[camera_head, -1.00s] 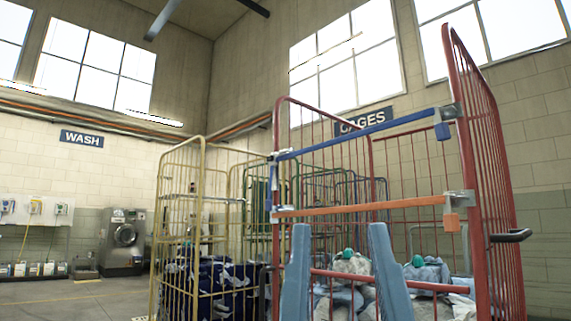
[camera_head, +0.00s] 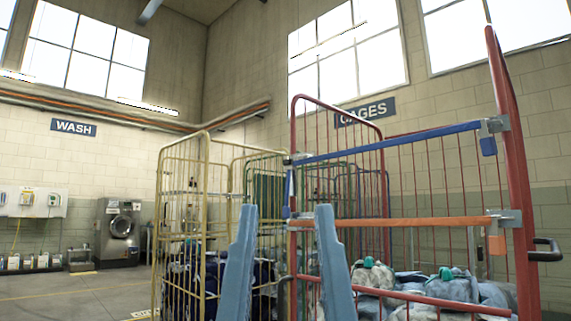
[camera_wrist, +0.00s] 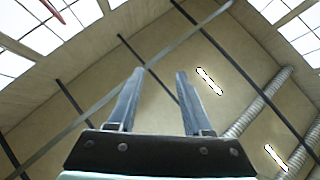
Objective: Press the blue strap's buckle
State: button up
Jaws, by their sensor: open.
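A blue strap (camera_head: 400,143) runs across the upper front of a red cage (camera_head: 512,170). Its blue buckle (camera_head: 488,146) hangs at the strap's right end, by a metal bracket on the right post. An orange strap (camera_head: 400,222) with an orange buckle (camera_head: 496,244) runs below it. My gripper (camera_head: 284,210) is open and empty, its two pale blue fingers pointing up at the lower middle of the head view. It is left of and below the blue buckle, apart from it. The wrist view shows the open fingers (camera_wrist: 158,75) against the ceiling, with no strap or buckle.
Grey and white sling bags (camera_head: 440,285) lie in the red cage. A black handle (camera_head: 546,250) sticks out from its right side. A yellow cage (camera_head: 180,230) with dark blue bags stands left. Open floor (camera_head: 60,295) lies farther left.

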grip_shut()
dwell(1.6)
